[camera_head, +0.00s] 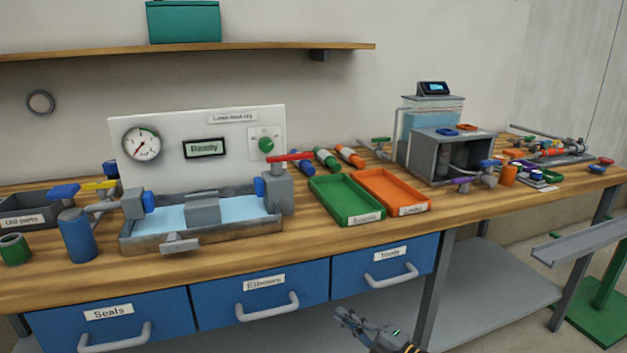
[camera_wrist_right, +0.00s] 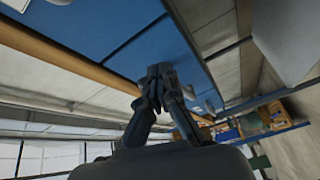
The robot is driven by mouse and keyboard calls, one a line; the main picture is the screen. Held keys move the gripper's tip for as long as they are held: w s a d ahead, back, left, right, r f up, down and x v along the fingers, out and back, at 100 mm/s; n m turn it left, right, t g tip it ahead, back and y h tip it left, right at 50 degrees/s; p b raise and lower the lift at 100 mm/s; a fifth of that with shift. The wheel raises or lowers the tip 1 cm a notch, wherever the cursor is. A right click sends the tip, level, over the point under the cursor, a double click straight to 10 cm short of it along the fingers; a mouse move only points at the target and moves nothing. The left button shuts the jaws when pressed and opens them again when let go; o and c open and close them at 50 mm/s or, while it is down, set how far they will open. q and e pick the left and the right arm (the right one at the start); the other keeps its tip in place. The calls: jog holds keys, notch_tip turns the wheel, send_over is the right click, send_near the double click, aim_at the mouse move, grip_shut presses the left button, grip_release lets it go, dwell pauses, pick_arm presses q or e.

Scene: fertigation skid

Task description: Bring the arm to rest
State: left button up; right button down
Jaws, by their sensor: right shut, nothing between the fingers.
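My right gripper (camera_head: 345,318) shows at the bottom of the head view, low in front of the bench and below the drawer labelled Tools (camera_head: 385,266). In the right wrist view my right gripper (camera_wrist_right: 158,72) has its fingers together, with nothing between them. It is apart from the bench front as far as the head view shows. My left gripper is in neither view.
The wooden bench (camera_head: 300,238) carries a test rig (camera_head: 200,160), a green tray (camera_head: 345,200), an orange tray (camera_head: 392,192) and a grey box (camera_head: 445,155). Blue drawers with handles (camera_head: 268,308) face me. A green-footed stand (camera_head: 600,300) is at the right.

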jog(key=s+d+f+m+g+h, duration=0.1)
jog(key=s+d+f+m+h, duration=0.45)
jog(key=f+m, duration=0.35)
jog(key=s+d+f+m+g+h, duration=0.1)
jog(key=s+d+f+m+h, duration=0.3)
jog(key=s+f+m+h, duration=0.55)
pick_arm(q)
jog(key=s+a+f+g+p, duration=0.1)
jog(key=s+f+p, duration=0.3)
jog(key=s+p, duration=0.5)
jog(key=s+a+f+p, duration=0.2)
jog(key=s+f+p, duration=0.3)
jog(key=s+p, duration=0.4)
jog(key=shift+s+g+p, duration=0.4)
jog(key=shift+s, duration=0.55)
pick_arm(e)
jog(key=s+d+f+m+g, duration=0.1)
jog(key=s+f, duration=0.5)
jog(key=s, duration=0.7)
jog(key=s+d+f+m+g+y, duration=0.1)
jog(key=s+d+f+g, duration=0.2)
jog(key=s, duration=1)
jog(key=s+d+f+m+g, duration=0.1)
jog(key=s+d+f+g, duration=0.1)
jog(key=s+f+g, duration=0.4)
jog(key=s+f, duration=0.4)
jog(key=s, duration=0.2)
jog(key=shift+s+d, duration=0.2)
jog(key=shift+s, duration=0.2)
